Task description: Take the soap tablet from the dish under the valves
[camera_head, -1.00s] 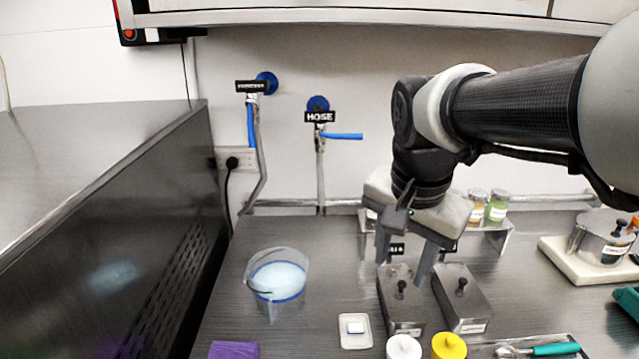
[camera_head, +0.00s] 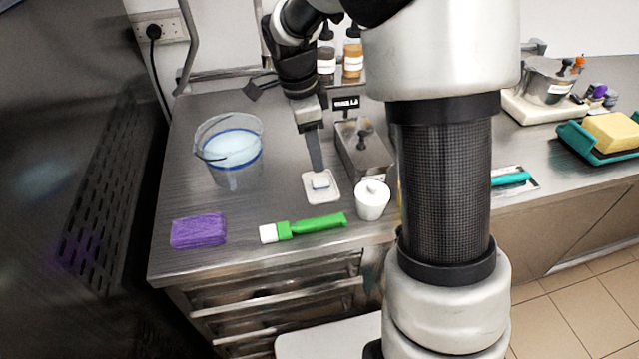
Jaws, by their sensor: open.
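The soap tablet (camera_head: 321,181) is a small white-blue block in a square white dish (camera_head: 333,194) on the steel counter, to the right of the bucket. My gripper (camera_head: 318,168) points down over the dish, with its visible finger's tip at or just above the tablet. I see the gripper edge-on, so one finger hides the other. I cannot tell whether it touches the tablet. The valves are out of view above.
A clear bucket of pale liquid (camera_head: 231,150) stands left of the dish. My arm hides the right middle.

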